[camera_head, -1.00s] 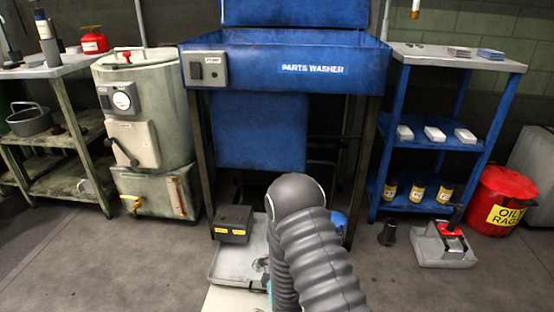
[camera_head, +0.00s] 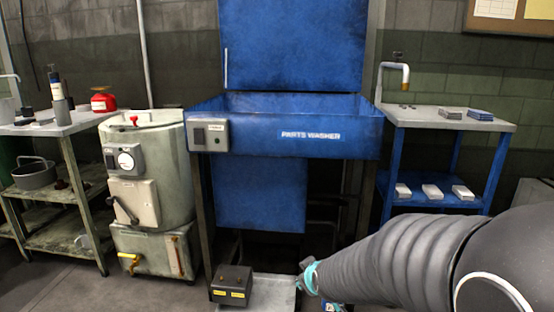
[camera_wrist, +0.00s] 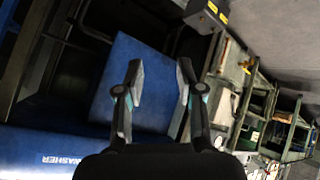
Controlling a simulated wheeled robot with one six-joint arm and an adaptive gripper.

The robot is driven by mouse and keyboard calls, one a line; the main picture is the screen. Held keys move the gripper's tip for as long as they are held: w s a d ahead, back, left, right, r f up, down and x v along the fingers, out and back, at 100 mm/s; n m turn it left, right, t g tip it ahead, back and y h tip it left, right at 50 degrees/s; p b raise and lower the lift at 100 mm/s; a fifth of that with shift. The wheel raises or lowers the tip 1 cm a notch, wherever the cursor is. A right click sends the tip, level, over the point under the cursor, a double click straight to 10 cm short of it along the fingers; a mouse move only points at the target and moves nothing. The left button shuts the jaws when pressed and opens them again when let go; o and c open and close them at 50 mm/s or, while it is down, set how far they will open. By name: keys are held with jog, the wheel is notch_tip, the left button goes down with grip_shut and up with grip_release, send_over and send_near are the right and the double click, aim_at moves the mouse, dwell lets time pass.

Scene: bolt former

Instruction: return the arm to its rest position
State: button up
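My gripper (camera_wrist: 160,80) shows in the wrist view with its two fingers apart and nothing between them. Behind the fingers in that view is the blue panel under the parts washer (camera_wrist: 125,75), with the scene tilted. In the head view my arm reaches in from the lower right, and its far end with a teal band is near the floor in front of the parts washer (camera_head: 285,130). The gripper's fingers are hard to make out there.
A dark box with yellow labels (camera_head: 232,285) and a grey tray (camera_head: 272,291) are on the floor beneath the washer. A drum-shaped machine (camera_head: 150,180) stands left. A blue shelf unit (camera_head: 450,120) with white boxes stands right. A bench (camera_head: 60,130) is far left.

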jog(key=s+d+r+m+g+p, duration=0.1)
jog(key=s+r, duration=0.3)
jog(key=s, duration=0.5)
jog(key=s+d+r+m+g+h+p, duration=0.1)
jog(key=s+d+r+m, duration=0.2)
jog(key=s, duration=0.5)
jog(key=s+d+r+m+g+p, duration=0.1)
jog(key=s+d+r+m, duration=0.2)
jog(key=s+r, duration=0.3)
jog(key=s+d, duration=0.1)
jog(key=s, duration=0.2)
jog(key=shift+s+r+g, duration=0.3)
jog(key=shift+s+r, duration=0.05)
jog(key=shift+c, duration=0.2)
dwell(0.4)
